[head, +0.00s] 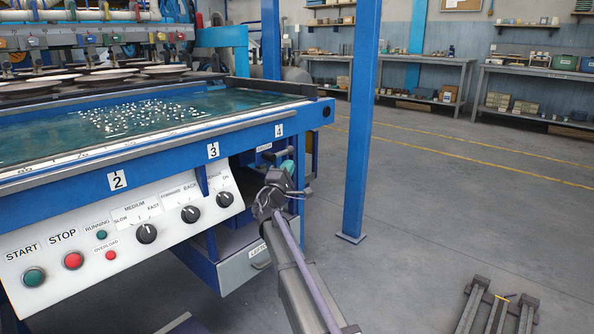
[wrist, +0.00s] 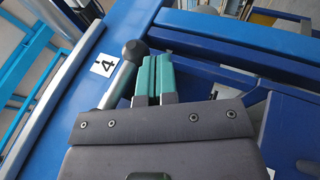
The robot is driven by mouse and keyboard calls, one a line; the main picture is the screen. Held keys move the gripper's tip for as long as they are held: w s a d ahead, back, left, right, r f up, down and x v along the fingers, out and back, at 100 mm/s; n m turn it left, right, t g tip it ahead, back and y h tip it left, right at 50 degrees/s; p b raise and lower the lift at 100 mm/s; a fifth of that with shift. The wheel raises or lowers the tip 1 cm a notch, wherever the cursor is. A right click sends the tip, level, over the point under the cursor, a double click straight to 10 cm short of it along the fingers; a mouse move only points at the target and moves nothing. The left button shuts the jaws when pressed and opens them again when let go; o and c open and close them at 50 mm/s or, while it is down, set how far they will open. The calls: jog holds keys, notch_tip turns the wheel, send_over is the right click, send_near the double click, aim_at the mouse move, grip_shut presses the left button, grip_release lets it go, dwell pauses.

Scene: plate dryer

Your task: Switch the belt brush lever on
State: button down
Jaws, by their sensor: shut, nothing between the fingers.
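A metal lever with a dark round knob (wrist: 134,51) shows in the wrist view, on the blue frame beside the label with the number 4. Its bright shaft runs down and left from the knob. My gripper (wrist: 153,77) has its two teal fingertips pressed together with nothing between them. The fingertips are just right of the knob and shaft; I cannot tell whether they touch. In the head view my gripper (head: 287,168) is under the blue edge near the number 4, and I cannot clearly make out the lever there. No on or off marking for the lever is readable.
The control panel (head: 120,235) with knobs and buttons is left of my gripper. A blue post (head: 361,120) stands to the right. The blue machine edge (head: 240,140) is close above. The floor at right is mostly clear.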

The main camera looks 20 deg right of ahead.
dwell(0.4)
jog(key=b+v, duration=0.4)
jog(key=v, duration=0.6)
jog(key=shift+s+a+f+b, duration=0.15)
jog(key=shift+s+a+b, duration=0.1)
jog(key=shift+s+b, duration=0.1)
